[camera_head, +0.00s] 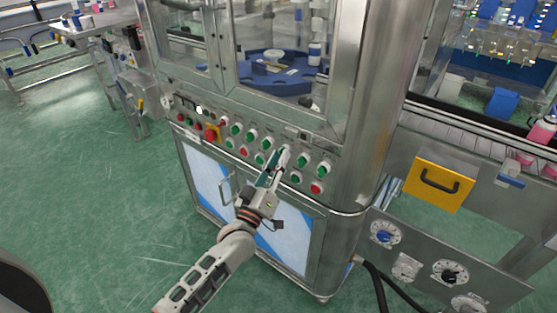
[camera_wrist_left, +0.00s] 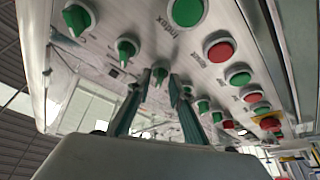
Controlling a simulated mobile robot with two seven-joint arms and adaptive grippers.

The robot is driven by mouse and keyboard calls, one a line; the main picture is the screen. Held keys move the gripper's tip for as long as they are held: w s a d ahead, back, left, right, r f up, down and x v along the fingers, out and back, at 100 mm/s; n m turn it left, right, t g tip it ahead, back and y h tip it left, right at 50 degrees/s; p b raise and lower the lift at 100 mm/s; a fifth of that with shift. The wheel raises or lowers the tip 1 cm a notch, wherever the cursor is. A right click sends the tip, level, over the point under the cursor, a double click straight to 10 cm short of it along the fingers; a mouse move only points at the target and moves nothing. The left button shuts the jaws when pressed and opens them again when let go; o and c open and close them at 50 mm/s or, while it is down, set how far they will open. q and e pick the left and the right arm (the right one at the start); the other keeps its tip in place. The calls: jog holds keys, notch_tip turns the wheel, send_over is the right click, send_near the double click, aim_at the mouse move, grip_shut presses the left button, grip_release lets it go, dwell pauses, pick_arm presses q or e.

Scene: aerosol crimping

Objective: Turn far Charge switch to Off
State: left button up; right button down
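The control panel (camera_head: 250,140) on the steel machine carries rows of green switches and red buttons. My left gripper (camera_head: 277,153) is at the lower row, its arm coming up from below. In the left wrist view its two fingers (camera_wrist_left: 160,80) are apart, with a green switch (camera_wrist_left: 160,74) between their tips. I cannot tell whether they touch it. Another green switch (camera_wrist_left: 126,48) sits to the upper left, with a third (camera_wrist_left: 77,18) beyond it. The small labels are too blurred to say which is the far Charge switch. My right gripper is not in view.
A red emergency button (camera_head: 211,134) stands out at the panel's left. Red buttons (camera_wrist_left: 220,49) and a large green one (camera_wrist_left: 187,11) are near the fingers. A yellow drawer (camera_head: 438,184) and conveyor are at the right. Green floor is open at the left.

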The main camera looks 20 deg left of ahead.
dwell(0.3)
pick_arm(q)
jog(key=v, duration=1.2)
